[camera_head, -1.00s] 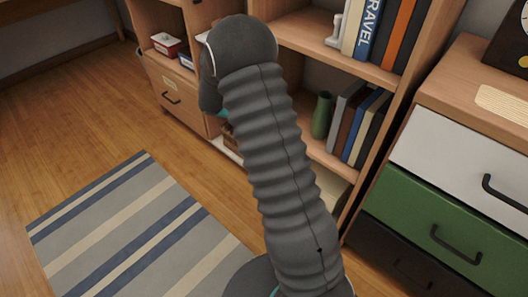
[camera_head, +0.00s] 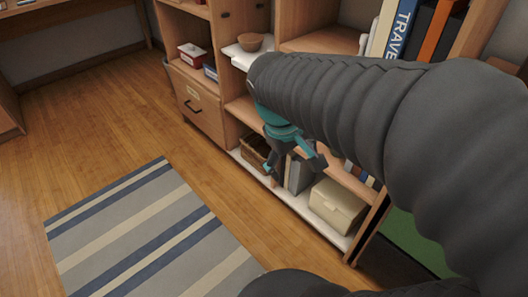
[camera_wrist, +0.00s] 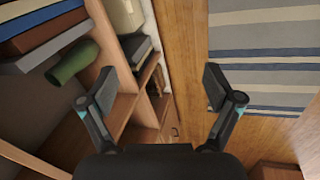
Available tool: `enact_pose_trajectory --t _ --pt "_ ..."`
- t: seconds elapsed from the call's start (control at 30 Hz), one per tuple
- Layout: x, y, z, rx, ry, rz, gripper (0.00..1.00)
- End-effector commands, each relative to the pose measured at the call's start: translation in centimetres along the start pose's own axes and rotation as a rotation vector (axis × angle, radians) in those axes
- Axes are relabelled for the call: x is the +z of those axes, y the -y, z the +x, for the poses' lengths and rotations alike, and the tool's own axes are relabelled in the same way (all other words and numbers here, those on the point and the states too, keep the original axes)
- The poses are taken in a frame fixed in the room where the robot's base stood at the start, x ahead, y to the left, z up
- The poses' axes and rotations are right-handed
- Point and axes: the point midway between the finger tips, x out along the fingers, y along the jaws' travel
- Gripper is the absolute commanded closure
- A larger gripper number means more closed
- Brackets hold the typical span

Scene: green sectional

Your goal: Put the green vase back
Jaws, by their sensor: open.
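The green vase (camera_wrist: 72,62) is at the left of the wrist view, on a shelf beside a row of books. In the head view my arm hides it. My gripper (camera_head: 295,165) points down in front of the bookcase in the head view. In the wrist view my gripper (camera_wrist: 160,85) has its two fingers spread wide with nothing between them. The vase is outside the fingers, to the left of the left finger, and apart from it.
The bookcase's lower shelf holds a cream box (camera_head: 337,205), grey binders (camera_head: 299,174) and a basket (camera_head: 254,151). A wooden bowl (camera_head: 250,42) stands on a shelf higher up. A striped rug (camera_head: 150,240) lies on the open floor to the left.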

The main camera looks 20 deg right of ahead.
Motion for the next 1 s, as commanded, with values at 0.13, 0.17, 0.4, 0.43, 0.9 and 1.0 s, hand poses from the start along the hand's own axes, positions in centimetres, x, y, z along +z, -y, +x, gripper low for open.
enact_pose_trajectory --t 0.13,0.17,0.4,0.43,0.9,1.0 --pt "1.6 2.3 -1.7 -0.076 -0.167 0.106 0.1" --pt "1.9 2.8 -2.1 -0.092 -0.198 0.127 0.1" --pt "3.2 5.2 -3.7 -0.188 -0.375 0.245 0.1" --pt "3.3 5.3 -3.8 -0.195 -0.387 0.253 0.1" --pt "3.4 5.7 -4.0 -0.213 -0.415 0.274 0.1" --pt "3.4 5.7 -4.0 -0.213 -0.415 0.274 0.1"
